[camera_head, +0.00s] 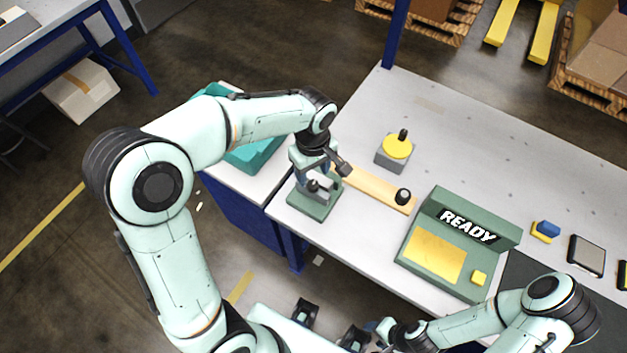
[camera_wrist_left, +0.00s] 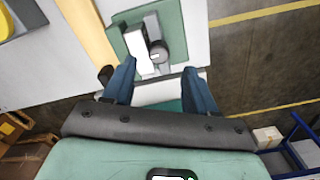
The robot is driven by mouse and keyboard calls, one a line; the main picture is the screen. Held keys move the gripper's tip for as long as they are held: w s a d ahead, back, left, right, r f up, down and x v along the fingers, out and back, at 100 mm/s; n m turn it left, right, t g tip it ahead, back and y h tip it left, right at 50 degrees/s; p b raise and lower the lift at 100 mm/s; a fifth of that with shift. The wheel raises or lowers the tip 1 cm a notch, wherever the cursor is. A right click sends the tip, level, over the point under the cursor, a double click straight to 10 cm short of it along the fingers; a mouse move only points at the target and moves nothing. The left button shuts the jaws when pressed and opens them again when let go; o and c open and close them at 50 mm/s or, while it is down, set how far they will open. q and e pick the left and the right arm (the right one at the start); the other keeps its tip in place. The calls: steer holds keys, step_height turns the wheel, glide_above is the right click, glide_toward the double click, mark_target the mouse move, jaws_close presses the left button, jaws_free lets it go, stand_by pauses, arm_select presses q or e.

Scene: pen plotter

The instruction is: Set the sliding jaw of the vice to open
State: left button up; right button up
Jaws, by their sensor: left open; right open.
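The vice (camera_head: 312,204) has a green base and stands near the left end of the grey table. My left gripper (camera_head: 318,180) is directly above it, pointing down, open and empty. In the left wrist view the vice's green base (camera_wrist_left: 172,25) lies beyond my left fingertips (camera_wrist_left: 158,72), with pale grey jaw blocks (camera_wrist_left: 137,45) and a dark round knob (camera_wrist_left: 159,50) roughly between the fingers. The gripper partly hides the vice in the head view, and I cannot tell how wide its jaws stand. My right gripper (camera_head: 384,333) is open, low at the bottom, away from the vice.
A wooden strip (camera_head: 370,188) with a black knob (camera_head: 403,196) runs right from the vice. Behind it stands a grey box with a yellow disc (camera_head: 397,147). A green console (camera_head: 445,250) reading READY stands right. A teal tray (camera_head: 255,153) is left. The table's back is mostly clear.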

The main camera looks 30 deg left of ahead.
mark_target(311, 187)
arm_select(q)
step_height(311, 187, down, 6)
steer(key=shift+r, duration=0.25)
arm_select(e)
steer(key=shift+s+f, duration=0.1)
steer(key=shift+f, duration=0.15)
arm_select(q)
jaws_close()
steer(key=shift+s+b, duration=0.4)
steer(key=shift+b, duration=0.05)
steer(key=shift+s+a, duration=0.1)
steer(key=shift+s, duration=1.05)
steer(key=shift+w, duration=0.15)
steer(key=shift+c, duration=1)
jaws_free()
steer(key=shift+o, duration=1)
arm_select(e)
steer(key=shift+s+a+f, duration=0.1)
steer(key=shift+s+f, duration=0.15)
steer(key=shift+s, duration=0.25)
steer(key=shift+s+f, duration=0.25)
steer(key=shift+s, duration=0.25)
